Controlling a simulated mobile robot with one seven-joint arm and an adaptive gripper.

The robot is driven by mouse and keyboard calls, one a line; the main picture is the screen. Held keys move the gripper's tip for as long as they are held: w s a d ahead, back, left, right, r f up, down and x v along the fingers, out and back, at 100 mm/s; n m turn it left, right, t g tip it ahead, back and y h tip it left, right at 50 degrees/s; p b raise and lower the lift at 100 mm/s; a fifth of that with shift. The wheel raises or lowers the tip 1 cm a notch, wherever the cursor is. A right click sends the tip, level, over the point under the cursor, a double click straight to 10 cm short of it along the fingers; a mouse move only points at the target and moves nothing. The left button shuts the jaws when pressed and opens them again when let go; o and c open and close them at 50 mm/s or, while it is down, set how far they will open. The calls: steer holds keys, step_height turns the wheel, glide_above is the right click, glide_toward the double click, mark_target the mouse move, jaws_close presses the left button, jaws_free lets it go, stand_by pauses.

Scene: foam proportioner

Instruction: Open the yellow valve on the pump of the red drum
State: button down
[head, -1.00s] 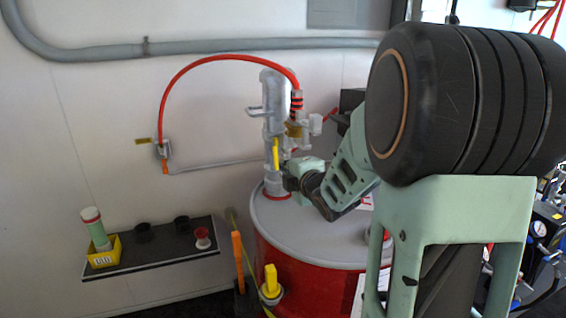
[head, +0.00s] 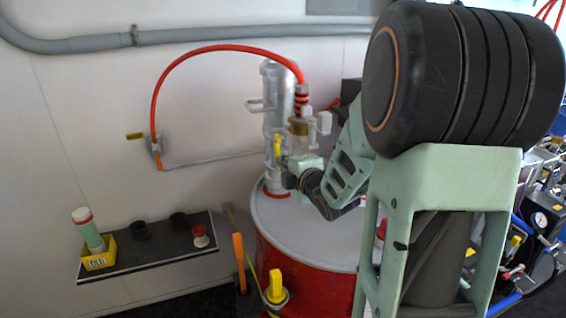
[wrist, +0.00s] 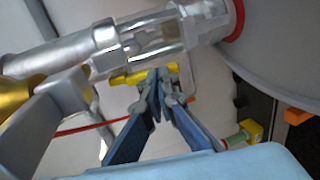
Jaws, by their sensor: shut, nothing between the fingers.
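The red drum (head: 300,266) stands at centre with a grey lid (head: 285,222). The grey pump (head: 277,95) rises from its lid. The yellow valve (head: 278,146) shows as a narrow, roughly upright handle on the pump's lower part, its lower end partly hidden by my gripper. My gripper (head: 284,167) is beside the pump, just below and right of the handle. In the wrist view the fingertips (wrist: 160,78) are together, right at the yellow handle (wrist: 130,77), which shows on both sides of them. Nothing is held; whether they touch it I cannot tell.
A red hose (head: 205,50) arcs from the pump to a wall fitting (head: 156,146). A dark shelf (head: 160,254) holds a yellow bin (head: 100,257) and small items. Another yellow handle (head: 275,284) stands before the drum. Valves and gauges (head: 538,222) crowd the right.

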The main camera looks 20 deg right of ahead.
steer(key=b, duration=0.2)
steer(key=f+b, duration=0.1)
steer(key=b, duration=0.1)
steer(key=shift+w+t, duration=0.2)
steer(key=shift+t, duration=0.1)
steer(key=t+b, duration=0.1)
steer(key=b, duration=0.5)
steer(key=w+t+b, duration=0.1)
steer(key=b, duration=0.5)
steer(key=shift+f, duration=0.4)
steer(key=shift+r+t+b, duration=0.1)
steer(key=shift+t+b, duration=0.3)
steer(key=shift+b, duration=0.35)
steer(key=shift+w+r, duration=0.1)
steer(key=shift+r, duration=0.05)
